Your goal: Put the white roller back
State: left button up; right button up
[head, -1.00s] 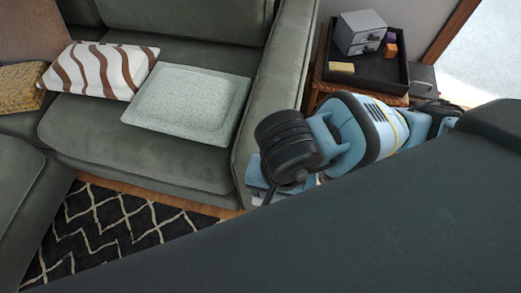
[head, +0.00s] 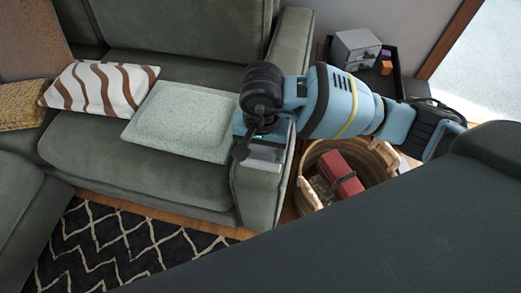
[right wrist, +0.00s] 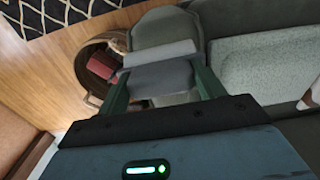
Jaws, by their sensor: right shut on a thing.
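My right gripper (head: 258,143) is above the front of the sofa's right armrest in the head view. In the right wrist view its two fingers (right wrist: 163,82) are closed on a pale grey-white thing, which I take as the white roller (right wrist: 160,52). The roller lies crosswise between the fingers, over the armrest. In the head view only a pale part of the roller (head: 264,158) shows below the gripper; the wrist hides the rest. I cannot tell whether it touches the armrest. My left gripper is not in view.
A woven basket (head: 304,194) holding a red item (head: 340,179) stands right of the armrest (head: 262,190). Behind it, a black tray (head: 396,84) carries a grey drawer box (head: 354,46) and small blocks. The green sofa seat has a pale cushion (head: 185,122) and a striped pillow (head: 100,88).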

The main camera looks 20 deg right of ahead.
aim_at(260, 154)
jog(key=shift+w, duration=0.25)
jog(key=shift+w+d, duration=0.1)
jog(key=shift+w, duration=0.2)
jog(key=shift+f, duration=1.8)
jog(key=shift+f, duration=0.1)
jog(key=shift+f, duration=0.15)
jog(key=o, duration=0.9)
jog(key=shift+o, duration=0.2)
notch_tip(260, 154, up, 12)
jog(key=shift+r+p, duration=0.25)
jog(key=shift+p, duration=0.05)
